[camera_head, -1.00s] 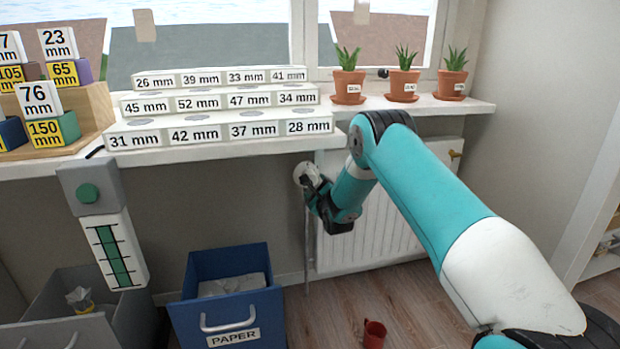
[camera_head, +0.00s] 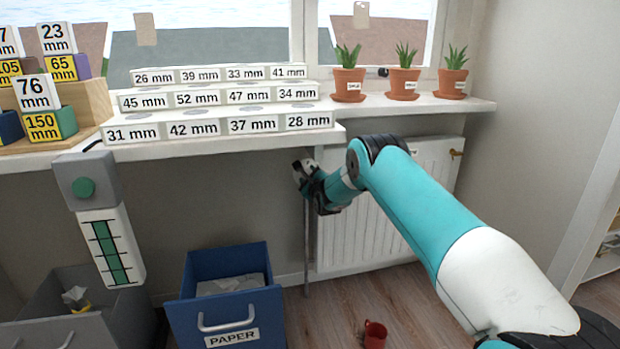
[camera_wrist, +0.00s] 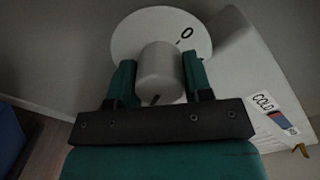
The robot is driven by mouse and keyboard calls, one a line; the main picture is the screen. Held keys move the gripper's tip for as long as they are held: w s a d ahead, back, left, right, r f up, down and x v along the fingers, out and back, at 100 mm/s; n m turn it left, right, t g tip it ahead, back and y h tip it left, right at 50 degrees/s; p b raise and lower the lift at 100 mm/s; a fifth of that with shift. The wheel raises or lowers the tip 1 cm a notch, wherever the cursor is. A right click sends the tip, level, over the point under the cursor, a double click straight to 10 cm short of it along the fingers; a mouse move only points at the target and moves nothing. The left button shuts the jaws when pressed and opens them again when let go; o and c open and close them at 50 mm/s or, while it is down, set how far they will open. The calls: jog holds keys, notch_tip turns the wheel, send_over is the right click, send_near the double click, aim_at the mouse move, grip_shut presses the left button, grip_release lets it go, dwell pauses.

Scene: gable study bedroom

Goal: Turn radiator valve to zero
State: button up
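The radiator valve has a grey cylindrical knob (camera_wrist: 160,68) in front of a pale round dial (camera_wrist: 128,36) with a black 0 near its upper right edge. A short dark mark shows on the dial beside the 0, and another on the knob's near end. My gripper (camera_wrist: 161,82) has its green fingers on both sides of the knob, apparently touching it, shut on it. In the head view my gripper (camera_head: 304,178) is at the radiator's upper left corner and mostly hides the valve. The white radiator (camera_head: 335,240) is partly behind my arm.
The windowsill (camera_head: 240,146) above holds label blocks (camera_head: 225,127) and potted plants (camera_head: 403,84). A blue paper bin (camera_head: 228,300) and a red mug (camera_head: 374,335) stand below on the floor. A COLD label (camera_wrist: 268,108) shows on the radiator in the wrist view.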

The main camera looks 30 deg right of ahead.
jog(key=c, duration=0.4)
jog(key=shift+o, duration=0.2)
